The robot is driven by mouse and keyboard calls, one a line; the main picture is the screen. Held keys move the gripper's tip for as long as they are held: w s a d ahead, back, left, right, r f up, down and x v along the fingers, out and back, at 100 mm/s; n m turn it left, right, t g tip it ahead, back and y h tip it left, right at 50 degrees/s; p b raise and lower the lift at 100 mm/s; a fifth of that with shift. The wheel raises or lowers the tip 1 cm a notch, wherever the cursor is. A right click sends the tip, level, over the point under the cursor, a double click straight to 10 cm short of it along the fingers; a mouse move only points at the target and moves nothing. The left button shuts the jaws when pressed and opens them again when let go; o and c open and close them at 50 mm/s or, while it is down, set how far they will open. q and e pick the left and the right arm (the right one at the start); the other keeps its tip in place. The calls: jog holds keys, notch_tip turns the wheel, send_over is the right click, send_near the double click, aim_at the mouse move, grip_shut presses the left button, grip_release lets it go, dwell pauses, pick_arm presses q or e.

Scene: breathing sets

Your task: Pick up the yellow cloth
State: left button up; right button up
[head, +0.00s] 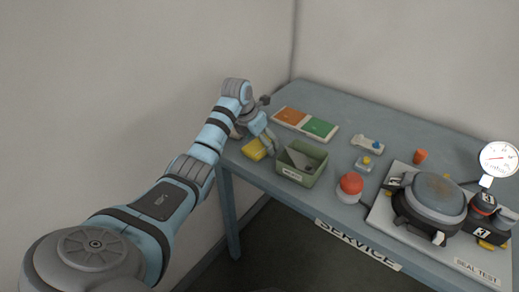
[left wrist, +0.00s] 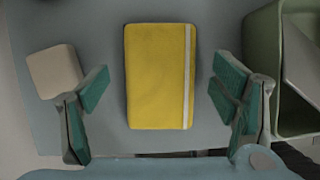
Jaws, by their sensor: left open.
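The yellow cloth (left wrist: 155,78) is a folded rectangle with a white stripe along its right side in the left wrist view. It lies flat on the table near its left end, and shows partly in the head view (head: 254,150). My left gripper (left wrist: 160,95) is open, with its green-padded fingers on either side of the cloth and a gap between each finger and the cloth. In the head view the left gripper (head: 262,139) is over the table beside the green bin. My right gripper is not in view.
A green bin (head: 315,174) stands close to the right of the cloth. A beige block (left wrist: 55,71) lies close to its left. An orange and green board (head: 303,124) lies behind. A red-topped item (head: 350,187) and the seal test plate (head: 400,229) stand to the right.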

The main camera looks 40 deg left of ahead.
pick_arm(q)
jog(key=shift+w+f, duration=0.15)
jog(key=shift+f, duration=0.15)
jog(key=shift+f, duration=0.2)
dwell(0.3)
jog(key=c, duration=1.2)
jog(key=shift+r, duration=0.1)
